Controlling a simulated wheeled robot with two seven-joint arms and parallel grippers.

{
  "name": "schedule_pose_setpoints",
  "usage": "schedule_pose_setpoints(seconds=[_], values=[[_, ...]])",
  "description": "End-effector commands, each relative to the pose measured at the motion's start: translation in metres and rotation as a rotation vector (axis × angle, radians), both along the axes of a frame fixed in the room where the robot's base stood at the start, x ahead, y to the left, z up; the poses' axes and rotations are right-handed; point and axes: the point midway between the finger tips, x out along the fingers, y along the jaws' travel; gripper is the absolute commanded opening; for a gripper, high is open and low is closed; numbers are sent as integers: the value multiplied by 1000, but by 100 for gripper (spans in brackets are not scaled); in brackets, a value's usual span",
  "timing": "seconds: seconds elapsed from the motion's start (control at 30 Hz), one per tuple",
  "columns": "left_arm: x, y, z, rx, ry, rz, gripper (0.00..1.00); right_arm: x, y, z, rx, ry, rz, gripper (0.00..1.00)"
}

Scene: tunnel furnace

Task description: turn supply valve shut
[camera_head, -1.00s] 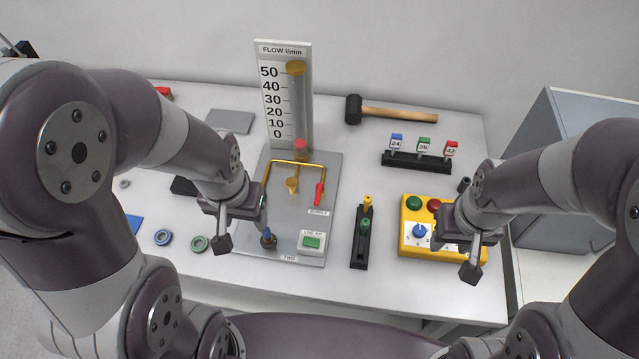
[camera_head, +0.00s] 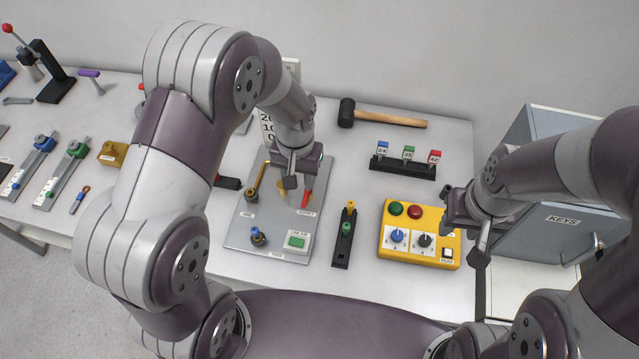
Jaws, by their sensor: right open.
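The flow panel (camera_head: 240,238) is a grey plate on the bench with a gold pipe (camera_head: 256,184) and a red lever (camera_head: 306,198), which points roughly toward the front of the bench. A small label, which seems to read SUPPLY, lies just in front of the lever. My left gripper (camera_head: 298,172) is over the back of the panel, close to the lever and hiding part of the pipe and the flow gauge. I cannot tell whether it touches the lever or how far its fingers are apart. My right gripper (camera_head: 466,222) is open and empty at the right edge of the yellow box.
A black rack (camera_head: 342,238), yellow control box (camera_head: 388,250), hammer (camera_head: 385,119) and tag stand (camera_head: 403,168) are to the right. A grey key cabinet (camera_head: 560,220) stands at the right.

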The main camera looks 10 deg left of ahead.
Motion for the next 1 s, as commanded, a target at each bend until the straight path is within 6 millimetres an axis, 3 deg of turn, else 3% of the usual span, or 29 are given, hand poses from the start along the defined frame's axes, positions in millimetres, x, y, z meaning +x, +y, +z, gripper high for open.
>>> schedule_pose_setpoints(seconds=[0.1,0.23,0.5,0.7,1.0], values=[[21,-3,-1,-3,-22,29,38,0,0,-2,0,1,0,43],[21,-3,-12,-1,-11,51,38,0,0,3,0,1,0,43],[19,-2,-80,-1,-11,50,38,0,0,22,0,1,0,43],[20,-2,-114,-1,-15,50,38,0,0,28,0,1,0,43],[21,-2,-124,-1,-17,50,38,0,0,28,0,1,0,43]])
